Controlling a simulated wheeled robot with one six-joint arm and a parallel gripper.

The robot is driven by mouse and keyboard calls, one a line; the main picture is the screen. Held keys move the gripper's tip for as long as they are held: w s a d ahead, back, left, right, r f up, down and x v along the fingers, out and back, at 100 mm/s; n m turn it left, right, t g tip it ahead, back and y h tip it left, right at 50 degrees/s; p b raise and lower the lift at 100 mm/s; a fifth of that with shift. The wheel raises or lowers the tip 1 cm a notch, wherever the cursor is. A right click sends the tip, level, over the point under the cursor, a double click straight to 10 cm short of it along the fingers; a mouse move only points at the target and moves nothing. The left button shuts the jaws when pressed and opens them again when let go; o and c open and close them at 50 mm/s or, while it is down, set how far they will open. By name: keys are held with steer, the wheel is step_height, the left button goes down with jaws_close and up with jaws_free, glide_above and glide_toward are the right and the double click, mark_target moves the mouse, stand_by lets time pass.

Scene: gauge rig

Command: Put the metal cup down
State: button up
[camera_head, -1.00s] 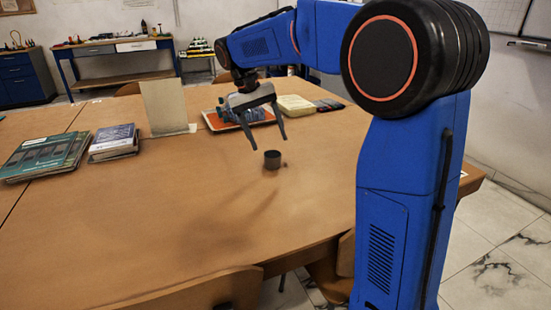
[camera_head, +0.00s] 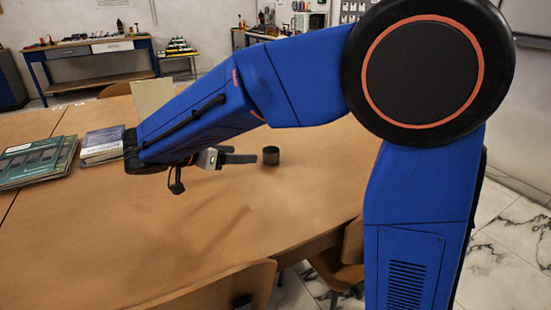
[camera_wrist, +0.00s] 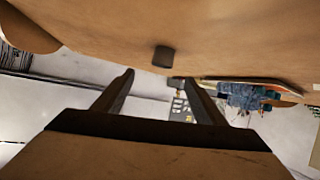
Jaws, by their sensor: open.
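The metal cup (camera_head: 271,156) is small, dark and cylindrical, and stands upright on the brown table. It also shows in the wrist view (camera_wrist: 163,57), ahead of the fingers. My gripper (camera_head: 244,157) is to the left of the cup in the head view, turned sideways with its fingers pointing towards it. In the wrist view its two fingers (camera_wrist: 159,78) are spread apart with nothing between them. The gripper is apart from the cup.
The table (camera_head: 310,200) is bare around the cup. Books (camera_head: 35,163) lie at its left, and a pale upright board (camera_head: 152,94) stands behind my arm. Chairs (camera_head: 225,285) stand at the near edge. My arm hides part of the table's back.

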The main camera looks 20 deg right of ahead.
steer(key=shift+s+a+t, duration=0.15)
steer(key=shift+a+t, duration=0.15)
steer(key=shift+a, duration=0.2)
glide_toward(271, 152)
steer(key=d, duration=0.1)
steer(key=d+f, duration=0.1)
steer(key=d, duration=0.1)
steer(key=shift+x, duration=2.65)
steer(key=shift+r, duration=0.1)
steer(key=c, duration=1.2)
steer(key=shift+r, duration=0.1)
step_height(271, 152, up, 10)
steer(key=shift+f, duration=0.1)
